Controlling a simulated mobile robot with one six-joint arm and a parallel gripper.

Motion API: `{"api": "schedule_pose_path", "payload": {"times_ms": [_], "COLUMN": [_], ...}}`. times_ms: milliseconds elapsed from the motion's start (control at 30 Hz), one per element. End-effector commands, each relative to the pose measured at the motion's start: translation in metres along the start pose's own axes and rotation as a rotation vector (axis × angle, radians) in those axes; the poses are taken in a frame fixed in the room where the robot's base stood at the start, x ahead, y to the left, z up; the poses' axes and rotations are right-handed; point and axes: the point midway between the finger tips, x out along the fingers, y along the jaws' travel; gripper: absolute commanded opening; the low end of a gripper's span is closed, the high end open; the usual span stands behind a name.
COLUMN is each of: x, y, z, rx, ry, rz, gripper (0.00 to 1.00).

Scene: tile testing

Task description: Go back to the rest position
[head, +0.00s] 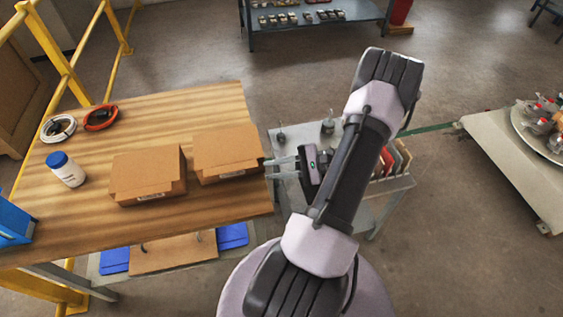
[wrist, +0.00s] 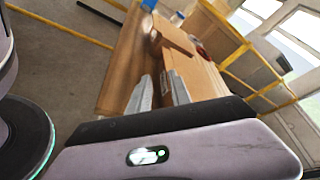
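My gripper (head: 268,168) is at the right edge of the wooden table, its fingers pointing left toward the nearer of two brown cardboard boxes (head: 225,153). The two fingers are apart with a gap between them, and nothing shows held. In the wrist view the fingers (wrist: 157,82) also stand apart, with a cardboard box (wrist: 190,72) beyond and beside them. I cannot tell whether a fingertip touches the box. My arm is bent above my base and hides part of the small grey table behind it.
The wooden table (head: 215,108) also holds a second cardboard box (head: 147,175), a white bottle with blue lid (head: 66,170) and two cable coils (head: 100,118). The grey table (head: 365,198) holds weights and upright tiles. Yellow rails (head: 62,62) stand left.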

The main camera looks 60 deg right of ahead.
Motion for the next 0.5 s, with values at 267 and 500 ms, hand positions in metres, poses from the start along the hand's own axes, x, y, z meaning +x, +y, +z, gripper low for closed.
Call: {"api": "schedule_pose_path", "payload": {"times_ms": [267, 500], "x": [-0.022, -0.021], "y": [0.000, 0.000], "z": [0.000, 0.000], "rx": [0.001, 0.000], "ry": [-0.001, -0.001], "rz": [-0.001, -0.001], "gripper": [0.25, 0.25]}}
